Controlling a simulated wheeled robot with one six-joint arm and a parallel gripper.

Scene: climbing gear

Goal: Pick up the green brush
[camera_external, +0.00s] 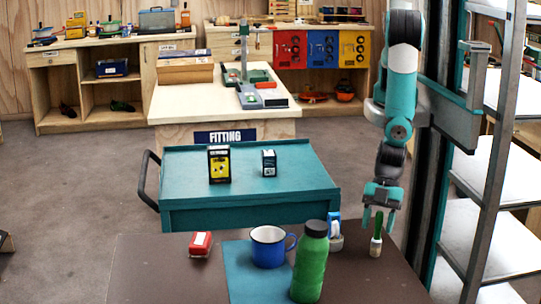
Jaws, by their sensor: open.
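The green brush (376,235) stands upright near the right side of the dark table, with its green handle up and a pale lower end on the table top. My gripper (377,222) hangs pointing down from the arm at the right. Its two fingers are apart, one on each side of the brush handle in this view. The fingertips reach beside the upper part of the handle. I cannot tell from this one view whether either finger touches it.
Behind is a teal cart (285,195) with two small boxes. A metal shelf rack (500,235) stands close at right.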

